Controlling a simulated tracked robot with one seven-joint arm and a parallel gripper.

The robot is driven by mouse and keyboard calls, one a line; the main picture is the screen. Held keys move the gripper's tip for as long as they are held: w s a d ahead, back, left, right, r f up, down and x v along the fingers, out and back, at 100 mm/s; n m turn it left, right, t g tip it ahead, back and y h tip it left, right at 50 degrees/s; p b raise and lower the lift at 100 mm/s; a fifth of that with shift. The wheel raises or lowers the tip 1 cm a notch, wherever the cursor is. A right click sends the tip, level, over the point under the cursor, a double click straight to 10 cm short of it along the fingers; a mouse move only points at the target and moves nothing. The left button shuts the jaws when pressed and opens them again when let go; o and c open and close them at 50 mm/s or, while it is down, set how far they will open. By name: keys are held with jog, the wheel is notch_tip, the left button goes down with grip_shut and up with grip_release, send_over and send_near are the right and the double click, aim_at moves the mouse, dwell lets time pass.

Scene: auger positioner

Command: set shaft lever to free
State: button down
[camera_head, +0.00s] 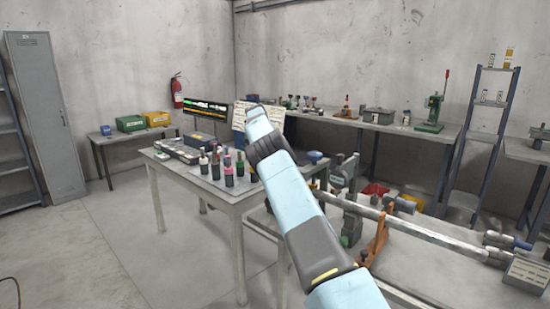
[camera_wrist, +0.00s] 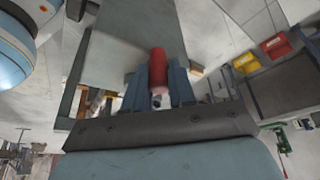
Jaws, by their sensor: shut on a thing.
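My gripper (camera_wrist: 160,88) shows in the wrist view with its two blue-grey fingers on either side of a red cylindrical handle (camera_wrist: 159,66). It is shut on this handle. The handle's lower end shows between the fingers. In the head view my arm hides the gripper. Several upright handles with coloured grips (camera_head: 228,168) stand on the grey table in the head view. I cannot read any label that tells the shaft lever or its free position.
A long metal shaft (camera_head: 425,234) on an orange stand (camera_head: 377,240) lies to the right. A wall bench (camera_head: 390,127) stands behind.

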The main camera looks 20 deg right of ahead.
jog(key=shift+w+d+r, duration=0.1)
jog(key=shift+d+r, duration=0.1)
jog(key=shift+r, duration=0.05)
jog(key=c, duration=1.3)
grip_release()
jog(key=shift+w+f, duration=0.1)
jog(key=o, duration=0.3)
jog(key=shift+f, duration=0.1)
jog(key=shift+o, duration=0.2)
jog(key=shift+a, duration=0.1)
